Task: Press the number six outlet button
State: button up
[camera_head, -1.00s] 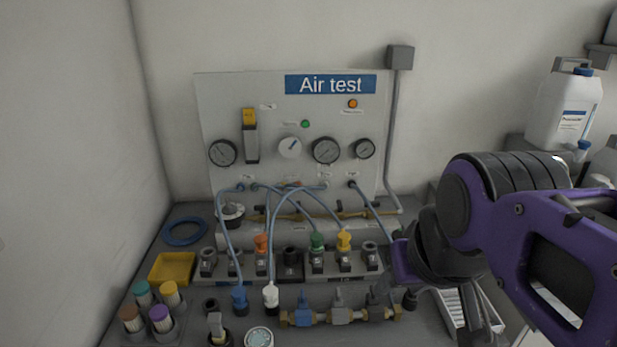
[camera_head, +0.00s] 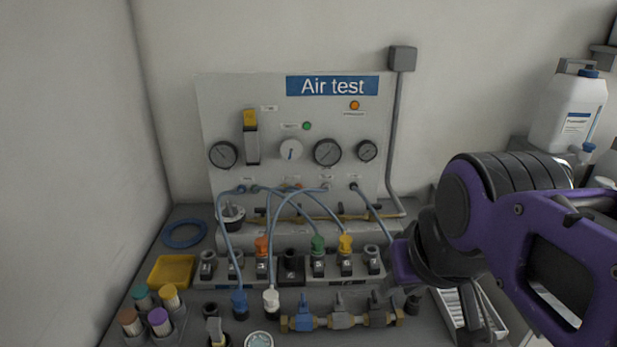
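A row of outlets runs along a grey block (camera_head: 222,284) below the Air test panel (camera_head: 375,115). Sixth from the left is an outlet with a yellow top (camera_head: 345,243); its small label is too blurred to read for certain. A green-topped outlet (camera_head: 317,245) stands left of it and a grey one (camera_head: 372,254) right of it. My purple and black arm fills the right side.
Blue hoses (camera_head: 375,215) arch over the outlets. Brass and grey valves (camera_head: 341,317) lie in front of the row. A yellow tray (camera_head: 171,271), blue ring (camera_head: 184,233) and capped containers (camera_head: 159,321) are at left. A white jug (camera_head: 567,112) stands at right.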

grip_shut()
dwell(1.4)
